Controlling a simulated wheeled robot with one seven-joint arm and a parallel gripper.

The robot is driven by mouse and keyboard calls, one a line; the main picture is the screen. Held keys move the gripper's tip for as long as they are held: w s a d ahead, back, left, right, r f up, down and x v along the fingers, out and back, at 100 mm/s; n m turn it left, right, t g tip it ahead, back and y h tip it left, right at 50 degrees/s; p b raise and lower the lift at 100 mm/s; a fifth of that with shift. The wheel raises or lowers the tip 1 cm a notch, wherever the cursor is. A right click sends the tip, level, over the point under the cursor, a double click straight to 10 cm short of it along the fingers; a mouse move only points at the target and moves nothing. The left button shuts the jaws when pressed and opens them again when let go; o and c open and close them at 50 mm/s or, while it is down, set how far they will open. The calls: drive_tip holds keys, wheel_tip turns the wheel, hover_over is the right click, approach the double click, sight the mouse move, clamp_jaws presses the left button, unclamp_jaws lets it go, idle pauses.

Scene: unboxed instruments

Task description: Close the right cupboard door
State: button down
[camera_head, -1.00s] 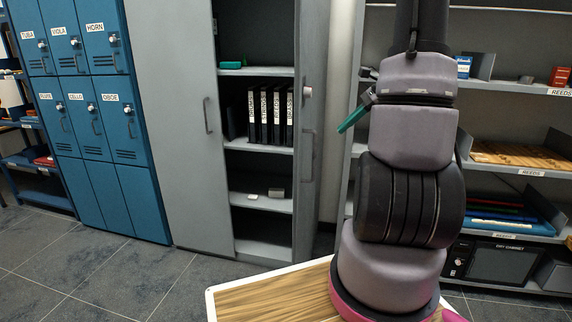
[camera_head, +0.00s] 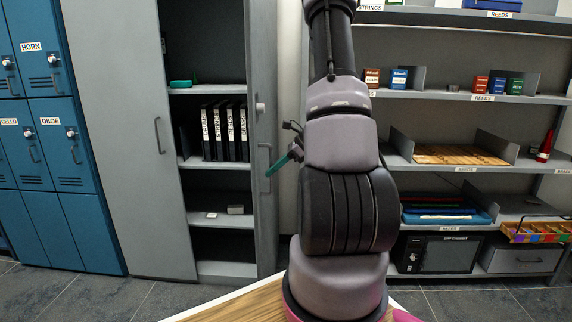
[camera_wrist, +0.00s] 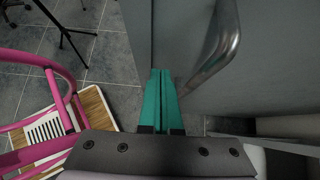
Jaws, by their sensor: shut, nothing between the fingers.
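The grey cupboard stands at the left of centre in the head view, its left door (camera_head: 120,120) shut. My gripper (camera_head: 278,166) is at the right of this door, near handle height. In the wrist view, my gripper (camera_wrist: 163,75) has its teal fingers together and empty. The fingers are beside the metal handle (camera_wrist: 215,50), over the grey door face (camera_wrist: 270,65). I cannot tell whether they touch the door.
Cupboard shelves hold black binders (camera_head: 224,130) and a teal item (camera_head: 181,84). Blue lockers (camera_head: 45,150) stand left. An open shelf unit (camera_head: 430,94) with reed boxes stands right. The wrist view shows a black tripod stand (camera_wrist: 68,30) on the tiled floor.

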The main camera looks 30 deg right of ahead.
drive_tip(key=shift+w+a, duration=0.6)
drive_tip(key=shift+a, duration=0.3)
drive_tip(key=shift+a, duration=0.1)
